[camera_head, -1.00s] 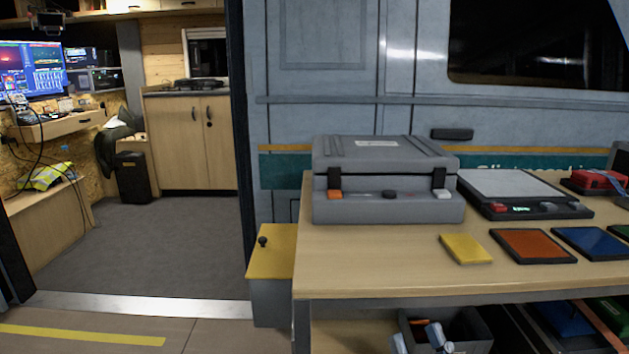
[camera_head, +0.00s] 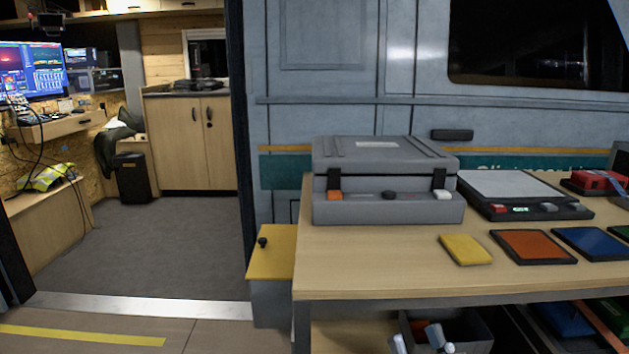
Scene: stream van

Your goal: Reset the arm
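Only the tips of my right gripper (camera_head: 416,337) show, at the bottom edge right of the middle. They are pale pieces with some blue, low in front of the dark bin under the table. A gap shows between them and nothing is seen held there. The rest of the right gripper and its arm are below the picture. My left gripper is not in view.
A wooden table (camera_head: 370,265) on the right holds a grey case (camera_head: 385,180), a flat device (camera_head: 515,190), a yellow pad (camera_head: 466,250), an orange pad (camera_head: 534,246) and a blue pad (camera_head: 592,242). A yellow-topped box (camera_head: 271,252) stands beside it. Open floor (camera_head: 160,235) lies inside the left doorway.

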